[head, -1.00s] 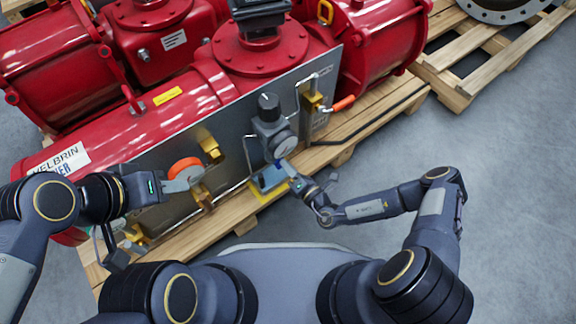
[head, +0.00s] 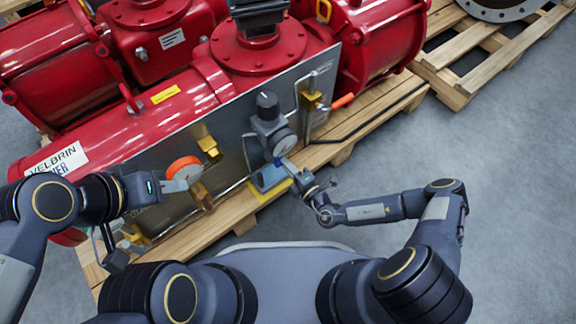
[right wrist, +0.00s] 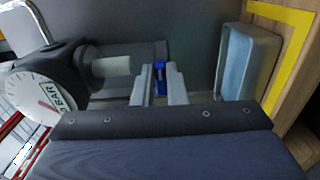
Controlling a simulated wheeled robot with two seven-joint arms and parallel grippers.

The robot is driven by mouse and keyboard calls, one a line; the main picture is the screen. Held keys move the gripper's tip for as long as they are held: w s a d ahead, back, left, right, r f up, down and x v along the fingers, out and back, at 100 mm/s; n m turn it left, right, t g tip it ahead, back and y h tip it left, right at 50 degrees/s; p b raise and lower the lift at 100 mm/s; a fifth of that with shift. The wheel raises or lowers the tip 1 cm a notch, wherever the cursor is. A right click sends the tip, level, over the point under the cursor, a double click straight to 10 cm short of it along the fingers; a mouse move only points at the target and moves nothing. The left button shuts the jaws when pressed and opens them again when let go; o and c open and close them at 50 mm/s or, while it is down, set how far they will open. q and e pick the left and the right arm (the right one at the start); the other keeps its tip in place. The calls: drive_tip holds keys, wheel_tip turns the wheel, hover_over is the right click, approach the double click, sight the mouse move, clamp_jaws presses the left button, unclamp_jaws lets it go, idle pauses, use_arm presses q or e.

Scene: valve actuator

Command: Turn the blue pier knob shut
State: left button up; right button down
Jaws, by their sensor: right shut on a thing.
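The small blue knob (right wrist: 160,77) sits below the regulator with the white dial gauge (right wrist: 37,97). In the right wrist view my right gripper (right wrist: 159,85) is shut on it, with a pale finger at each side. In the head view the blue knob (head: 278,161) is a small spot at the tip of my right gripper (head: 283,164), under the regulator (head: 270,131). My left gripper (head: 187,181) is at the orange round handle (head: 184,166) on the grey panel. Its fingers are partly hidden, and I cannot tell how far they are open.
A pale blue tray (right wrist: 250,62) with a yellow border (right wrist: 287,55) lies close beside my right gripper. The grey panel (head: 230,110) and red actuator (head: 265,50) stand behind, on a wooden pallet (head: 375,120). An orange-handled brass valve (head: 311,101) is to the right. Open floor lies further right.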

idle(0.3)
drive_tip(key=c, duration=1.5)
unclamp_jaws()
drive_tip(key=shift+o, duration=0.2)
